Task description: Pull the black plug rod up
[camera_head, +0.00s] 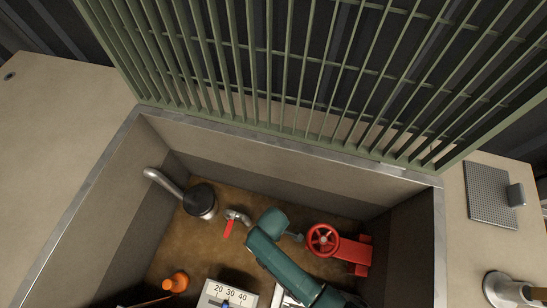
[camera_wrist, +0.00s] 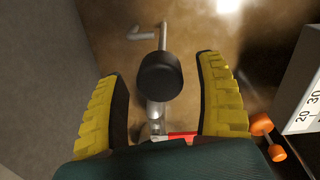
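A black round-topped plug (camera_head: 201,197) stands in the left part of the sunken pit, with a grey part under it and a bent grey pipe (camera_head: 162,182) beside it. In the wrist view the black plug (camera_wrist: 160,76) shows between the yellow fingers of my gripper (camera_wrist: 164,88). The fingers are spread wide, with a clear gap on both sides of the plug. Depth is hard to judge; I cannot tell how far the plug is beyond the fingertips. My yellow fingers do not show in the head view.
Next to the plug is a small valve with a red lever (camera_head: 228,228). The pit also holds an orange knob (camera_head: 176,282), a white numbered scale (camera_head: 230,292) and a red handwheel (camera_head: 322,240). Pit walls and a raised green grate (camera_head: 285,70) surround the space.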

